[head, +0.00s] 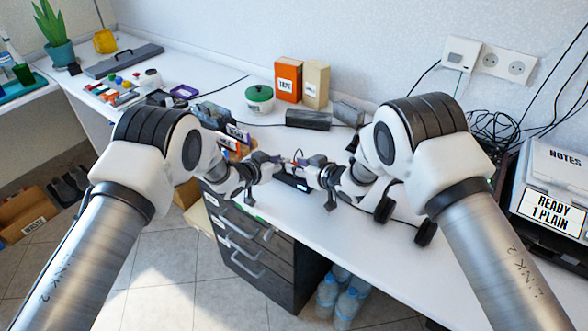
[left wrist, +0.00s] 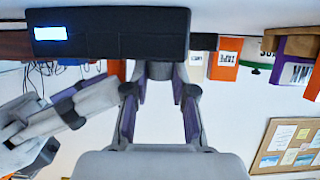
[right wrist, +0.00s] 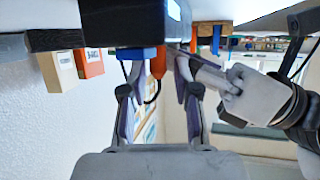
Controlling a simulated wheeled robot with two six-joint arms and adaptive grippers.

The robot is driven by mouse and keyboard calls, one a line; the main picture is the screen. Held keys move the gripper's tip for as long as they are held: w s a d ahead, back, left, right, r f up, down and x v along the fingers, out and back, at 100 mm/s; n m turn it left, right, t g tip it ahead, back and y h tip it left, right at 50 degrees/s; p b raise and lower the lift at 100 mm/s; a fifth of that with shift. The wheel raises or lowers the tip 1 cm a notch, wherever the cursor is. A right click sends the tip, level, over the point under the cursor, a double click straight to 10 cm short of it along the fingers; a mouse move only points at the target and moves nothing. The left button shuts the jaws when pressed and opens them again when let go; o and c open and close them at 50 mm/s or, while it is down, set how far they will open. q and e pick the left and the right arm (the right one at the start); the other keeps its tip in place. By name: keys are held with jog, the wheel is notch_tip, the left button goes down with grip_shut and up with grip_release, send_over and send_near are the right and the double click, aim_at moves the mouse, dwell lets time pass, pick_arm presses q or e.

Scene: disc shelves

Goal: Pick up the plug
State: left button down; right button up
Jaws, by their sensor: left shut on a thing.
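A black box-shaped device (head: 293,183) is between my two grippers near the table's front edge. In the left wrist view the device (left wrist: 110,33) crosses the top and has a lit display. My left gripper (left wrist: 160,75) is shut on it, its fingers wide apart and its tips partly hidden behind it. An orange plug-like piece (right wrist: 158,62) with a dark curved cable shows in the right wrist view, beside a blue part (right wrist: 135,53) under the device. My right gripper (right wrist: 158,88) is open, its fingers on either side of these parts; I cannot tell contact.
Behind stand an orange box (head: 288,79), a tan box (head: 315,84), a green-and-white pot (head: 259,98) and a dark block (head: 308,119). Cables tangle at the right beside a printer (head: 550,185). The white table (head: 380,245) is mostly clear front right; drawers (head: 250,250) stand below.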

grip_shut()
jog(key=shift+r, duration=0.1)
pick_arm(q)
jog(key=c, duration=0.9)
grip_release()
pick_arm(e)
notch_tip(320, 180, up, 10)
